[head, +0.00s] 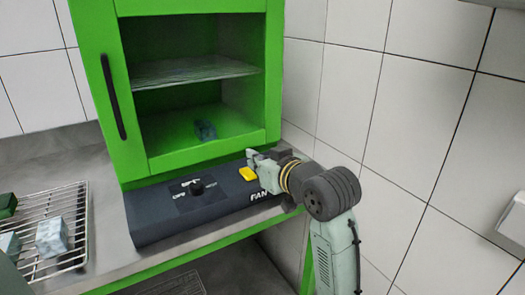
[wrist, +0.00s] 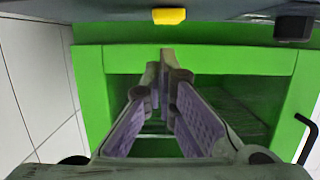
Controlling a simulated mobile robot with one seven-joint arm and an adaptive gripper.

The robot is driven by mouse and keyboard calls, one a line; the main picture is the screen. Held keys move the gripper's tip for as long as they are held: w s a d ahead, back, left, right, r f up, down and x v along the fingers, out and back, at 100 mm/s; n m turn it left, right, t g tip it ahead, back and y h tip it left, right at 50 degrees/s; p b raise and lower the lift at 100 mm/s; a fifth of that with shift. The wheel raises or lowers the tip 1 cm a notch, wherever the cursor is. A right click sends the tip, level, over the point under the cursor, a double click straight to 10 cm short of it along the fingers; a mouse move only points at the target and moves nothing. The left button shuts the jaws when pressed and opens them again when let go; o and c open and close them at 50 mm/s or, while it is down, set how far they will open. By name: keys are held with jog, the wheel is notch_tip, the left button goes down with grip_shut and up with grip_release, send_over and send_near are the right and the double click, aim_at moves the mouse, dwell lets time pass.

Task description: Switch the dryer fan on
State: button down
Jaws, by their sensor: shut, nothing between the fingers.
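The dryer is a green cabinet (head: 134,145) with a glazed door, in the head view. A dark control panel (head: 150,225) along its base carries a yellow fan switch (head: 248,174) at the right, near the partly hidden "FAN" lettering. The switch also shows at the top of the wrist view (wrist: 168,16). My gripper (head: 252,154) is shut and empty, with its fingertips just behind and above the switch, close to the cabinet's lower frame. In the wrist view the closed fingertips (wrist: 166,58) lie over the green frame, apart from the switch in the picture. Contact with the cabinet cannot be told.
A black knob (head: 197,187) sits mid-panel, left of the switch. The door has a black handle (head: 114,97). A small blue-grey item (head: 205,130) lies inside the cabinet. A wire rack (head: 78,215) with blocks stands on the left counter. A tiled wall (head: 415,110) is at the right.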

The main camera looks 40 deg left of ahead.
jog(key=shift+f, duration=0.9)
